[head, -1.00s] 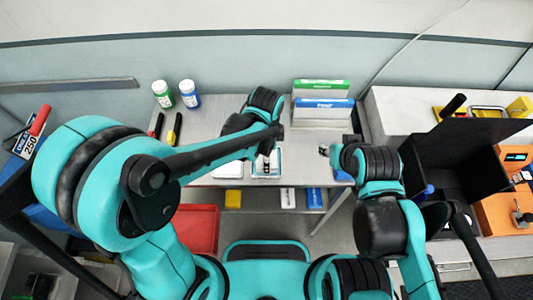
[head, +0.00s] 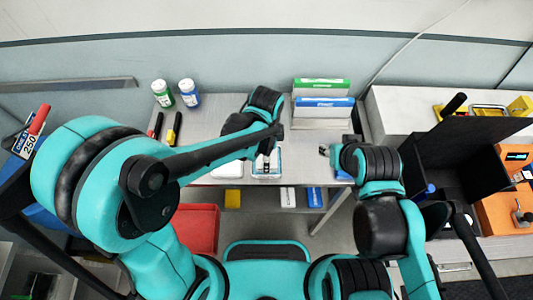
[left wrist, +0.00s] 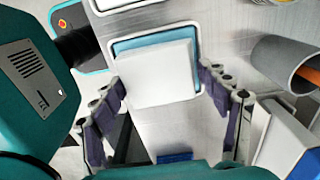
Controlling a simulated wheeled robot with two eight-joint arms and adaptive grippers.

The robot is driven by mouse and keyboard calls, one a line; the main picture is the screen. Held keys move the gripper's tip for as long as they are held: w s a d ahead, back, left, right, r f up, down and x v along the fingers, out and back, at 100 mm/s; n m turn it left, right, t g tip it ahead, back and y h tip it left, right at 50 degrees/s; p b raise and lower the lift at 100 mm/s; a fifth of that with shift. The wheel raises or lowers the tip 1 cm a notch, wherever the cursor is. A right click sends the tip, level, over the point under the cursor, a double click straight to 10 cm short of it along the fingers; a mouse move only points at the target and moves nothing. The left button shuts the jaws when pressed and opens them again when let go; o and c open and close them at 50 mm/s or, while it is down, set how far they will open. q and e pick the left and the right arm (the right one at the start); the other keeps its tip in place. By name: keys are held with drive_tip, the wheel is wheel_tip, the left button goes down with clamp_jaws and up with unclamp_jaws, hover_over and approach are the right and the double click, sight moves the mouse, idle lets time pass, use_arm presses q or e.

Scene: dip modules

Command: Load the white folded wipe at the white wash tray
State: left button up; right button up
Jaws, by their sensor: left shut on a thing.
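The white folded wipe (left wrist: 158,75) is a flat white block between the fingertips of my left gripper (left wrist: 163,85) in the left wrist view. The fingers meet its left and right sides. Behind it is the white wash tray (left wrist: 150,37) with a blue inside; the wipe covers most of it. Whether the wipe touches the tray cannot be told. In the head view the wash tray (head: 280,168) stands at the table's front edge, under my left gripper (head: 266,157). My right gripper (head: 325,150) is apart to its right, too small to judge its fingers.
Green and blue boxes (head: 322,102) stand behind. Two bottles (head: 188,93) and two dark-handled tools stand at the left. A red bin (head: 198,230) is below the table. A black open case (head: 455,170) is at the right. A grey tube (left wrist: 288,60) lies right of my left gripper.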

idle(0.4)
use_arm(q)
drive_tip(key=shift+r+p, duration=2.75)
drive_tip(key=shift+r, duration=0.75)
